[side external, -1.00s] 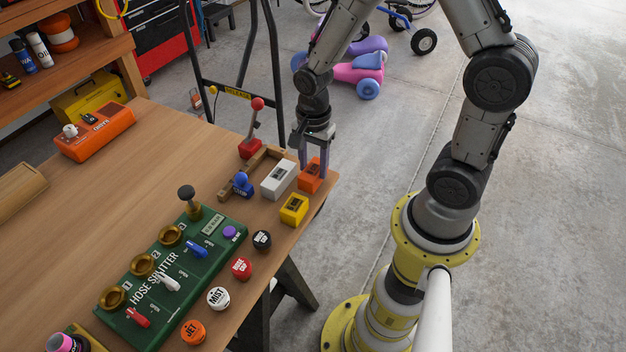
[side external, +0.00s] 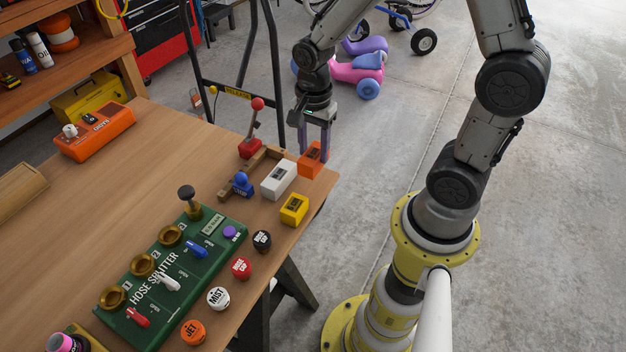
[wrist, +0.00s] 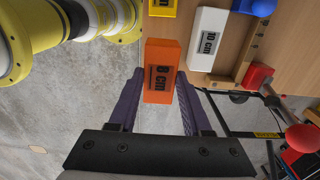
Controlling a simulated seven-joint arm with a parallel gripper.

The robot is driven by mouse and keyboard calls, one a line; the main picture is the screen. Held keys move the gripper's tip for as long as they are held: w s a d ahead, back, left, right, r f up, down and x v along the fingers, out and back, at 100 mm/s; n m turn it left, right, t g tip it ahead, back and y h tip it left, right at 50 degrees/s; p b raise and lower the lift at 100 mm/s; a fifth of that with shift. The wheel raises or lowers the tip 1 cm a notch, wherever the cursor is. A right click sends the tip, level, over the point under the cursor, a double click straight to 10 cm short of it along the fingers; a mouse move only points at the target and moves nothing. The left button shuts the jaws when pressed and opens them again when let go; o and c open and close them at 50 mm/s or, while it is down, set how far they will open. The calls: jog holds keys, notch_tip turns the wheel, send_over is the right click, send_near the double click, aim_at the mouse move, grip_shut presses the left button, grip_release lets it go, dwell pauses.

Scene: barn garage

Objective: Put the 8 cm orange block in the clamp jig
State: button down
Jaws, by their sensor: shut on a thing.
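The orange block (side external: 310,164), marked 8 cm in the wrist view (wrist: 163,70), is held between the two fingers of my gripper (side external: 316,146). The fingers also show on both sides of it in the wrist view (wrist: 160,88). It appears raised a little above the table's right corner. The clamp jig has a wooden rail (side external: 262,158), a red-based lever with a red ball (side external: 257,104), and a blue knob (side external: 241,180) at its near end. The jig lies left of the held block, beyond a white block.
The white block (side external: 279,180), marked 10 cm in the wrist view, stands between jig and gripper. A yellow block (side external: 294,209) is near the table edge. A green hose splitter board (side external: 170,270) and several round caps lie nearer. The table's left middle is clear.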

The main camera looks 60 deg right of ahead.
jog(key=shift+w+r, duration=0.1)
jog(key=shift+w, duration=0.05)
jog(key=w+d+r+n, duration=0.2)
jog(key=w+d+r, duration=0.2)
jog(key=w+r, duration=0.3)
jog(key=w+d+r+n, duration=0.1)
jog(key=w+d+r, duration=0.3)
jog(key=w+r, duration=0.2)
jog(key=w+a+f+n, duration=0.1)
jog(key=w+a+n, duration=0.1)
jog(key=w+n, duration=0.4)
jog(key=w+a+f+n, duration=0.2)
jog(key=w+n, duration=0.3)
jog(key=n, duration=0.4)
jog(key=shift+w+f, duration=0.3)
jog(key=shift+w, duration=0.1)
